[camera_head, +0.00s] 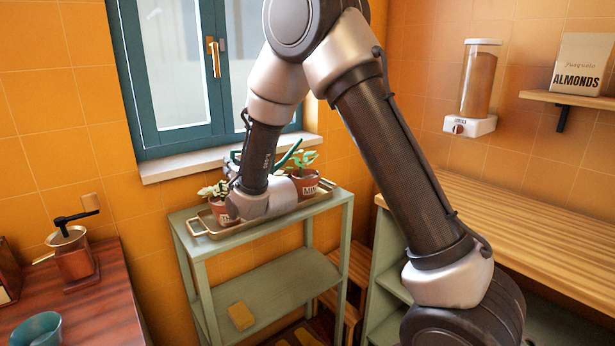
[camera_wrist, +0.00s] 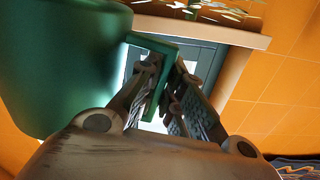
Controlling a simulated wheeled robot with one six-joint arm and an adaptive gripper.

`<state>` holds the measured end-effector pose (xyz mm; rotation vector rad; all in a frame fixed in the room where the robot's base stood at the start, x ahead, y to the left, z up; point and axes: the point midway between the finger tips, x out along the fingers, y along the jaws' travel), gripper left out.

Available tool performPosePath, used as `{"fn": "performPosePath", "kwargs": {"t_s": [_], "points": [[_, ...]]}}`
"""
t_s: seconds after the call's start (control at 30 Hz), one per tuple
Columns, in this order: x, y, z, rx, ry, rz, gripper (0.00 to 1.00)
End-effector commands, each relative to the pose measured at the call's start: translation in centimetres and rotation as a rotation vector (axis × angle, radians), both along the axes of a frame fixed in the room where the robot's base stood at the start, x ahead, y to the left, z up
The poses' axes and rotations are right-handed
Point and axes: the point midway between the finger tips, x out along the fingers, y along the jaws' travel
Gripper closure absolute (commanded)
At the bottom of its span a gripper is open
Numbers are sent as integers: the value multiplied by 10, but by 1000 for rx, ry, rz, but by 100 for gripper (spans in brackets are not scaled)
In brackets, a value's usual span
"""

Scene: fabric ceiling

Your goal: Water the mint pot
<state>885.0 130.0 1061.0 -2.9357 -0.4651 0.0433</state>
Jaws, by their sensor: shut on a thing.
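A green watering can (camera_wrist: 62,62) fills the left of the wrist view. My gripper (camera_wrist: 165,85) is shut on its green handle (camera_wrist: 165,52). In the head view my wrist hides most of the can, and only a thin green spout (camera_head: 289,153) shows clearly. A terracotta pot (camera_head: 305,187) with a leafy green plant (camera_head: 302,160) stands on the right of a tray; its partly hidden label begins "MI". The spout is close to this plant; I cannot tell whether water flows. A second pot (camera_head: 219,208) with a pale plant stands at the tray's left.
The brass tray (camera_head: 205,233) sits on a green shelf stand (camera_head: 348,194) under the window (camera_head: 180,60). A yellow sponge-like block (camera_head: 241,316) lies on its lower shelf. A wooden counter (camera_head: 500,215) is at right. A grinder (camera_head: 72,252) and a teal cup (camera_head: 38,330) stand at left.

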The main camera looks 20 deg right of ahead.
Motion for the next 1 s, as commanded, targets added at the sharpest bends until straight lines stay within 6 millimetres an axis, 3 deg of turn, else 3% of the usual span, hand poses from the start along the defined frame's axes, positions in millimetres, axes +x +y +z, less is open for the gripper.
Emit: {"fn": "performPosePath", "kwargs": {"t_s": [0.17, 0.47, 1.0], "points": [[-6, 20, -21, -162, -56, 1, 100], [-5, 20, -19, -167, -61, -1, 100], [-5, 20, 21, -165, -60, 0, 100]]}}
